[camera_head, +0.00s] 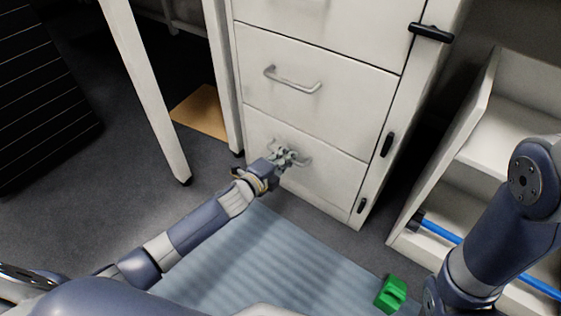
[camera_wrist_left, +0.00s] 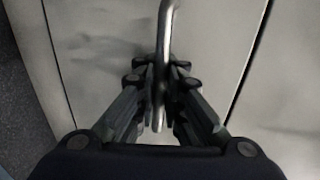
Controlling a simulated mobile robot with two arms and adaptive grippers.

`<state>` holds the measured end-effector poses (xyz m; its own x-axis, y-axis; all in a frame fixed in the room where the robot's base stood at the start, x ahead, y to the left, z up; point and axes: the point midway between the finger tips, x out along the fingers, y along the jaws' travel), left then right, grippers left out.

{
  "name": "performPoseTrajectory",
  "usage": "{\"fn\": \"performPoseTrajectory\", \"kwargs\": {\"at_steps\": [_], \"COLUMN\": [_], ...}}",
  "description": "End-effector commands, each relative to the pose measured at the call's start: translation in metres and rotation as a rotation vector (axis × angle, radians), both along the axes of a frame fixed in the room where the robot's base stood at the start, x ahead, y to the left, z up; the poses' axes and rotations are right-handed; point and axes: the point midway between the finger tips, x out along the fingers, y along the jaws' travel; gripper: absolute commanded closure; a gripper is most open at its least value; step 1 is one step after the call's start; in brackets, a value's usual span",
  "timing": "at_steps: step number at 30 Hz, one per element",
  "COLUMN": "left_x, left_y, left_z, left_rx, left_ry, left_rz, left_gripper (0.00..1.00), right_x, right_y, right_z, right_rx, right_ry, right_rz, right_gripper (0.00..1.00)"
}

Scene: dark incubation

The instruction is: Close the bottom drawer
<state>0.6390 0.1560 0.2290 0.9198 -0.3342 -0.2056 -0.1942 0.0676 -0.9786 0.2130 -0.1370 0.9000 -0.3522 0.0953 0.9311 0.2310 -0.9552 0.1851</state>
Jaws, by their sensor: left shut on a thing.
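The bottom drawer (camera_head: 325,178) is the lowest front of a white cabinet. Its face looks level with the cabinet frame in the head view. My left gripper (camera_head: 287,158) is at this drawer's metal handle (camera_head: 303,161). In the left wrist view, the left gripper (camera_wrist_left: 161,100) has its fingers closed around the handle bar (camera_wrist_left: 166,30), with the drawer front (camera_wrist_left: 105,50) behind it. My right arm shows at the right of the head view, but its gripper is out of view.
A middle drawer (camera_head: 345,95) with its own handle sits above. A blue-grey mat (camera_head: 250,265) lies on the floor, with a green object (camera_head: 391,294) at its right. An open white shelf (camera_head: 470,190) stands right of the cabinet. White table legs (camera_head: 150,100) stand left.

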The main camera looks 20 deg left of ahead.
Motion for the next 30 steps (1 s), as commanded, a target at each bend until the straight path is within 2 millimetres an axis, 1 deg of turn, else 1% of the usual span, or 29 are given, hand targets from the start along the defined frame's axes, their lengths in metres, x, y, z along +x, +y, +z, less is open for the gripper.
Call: {"fn": "performPoseTrajectory", "kwargs": {"at_steps": [2,10,12,13,14,25,30], "left_x": [0.004,0.004,0.004,0.004,0.004,0.003,-0.012], "left_y": [-0.002,-0.002,-0.002,-0.002,-0.001,-0.001,0.004], "left_z": [0.000,0.000,0.000,0.000,0.000,0.001,0.003], "left_rx": [0.000,0.000,0.000,0.000,0.000,0.000,0.001], "left_ry": [0.001,0.000,0.000,0.000,0.000,-0.001,0.001], "left_rz": [0.000,0.000,0.001,0.000,0.000,-0.001,-0.001], "left_gripper": [1.00,1.00,0.82,0.75,0.71,0.71,0.71], "right_x": [0.001,0.004,0.004,0.004,0.004,0.005,0.004], "right_y": [0.000,0.000,0.000,0.000,0.000,0.000,0.000], "right_z": [0.000,-0.001,-0.001,-0.001,-0.001,-0.001,0.000], "right_rx": [0.000,-0.001,-0.001,-0.001,-0.001,-0.002,-0.002], "right_ry": [0.003,0.011,0.012,0.013,0.013,0.015,0.013], "right_rz": [0.000,-0.001,-0.002,-0.002,-0.002,-0.004,-0.003], "right_gripper": [0.60,0.60,0.60,0.60,0.60,0.60,0.60]}}
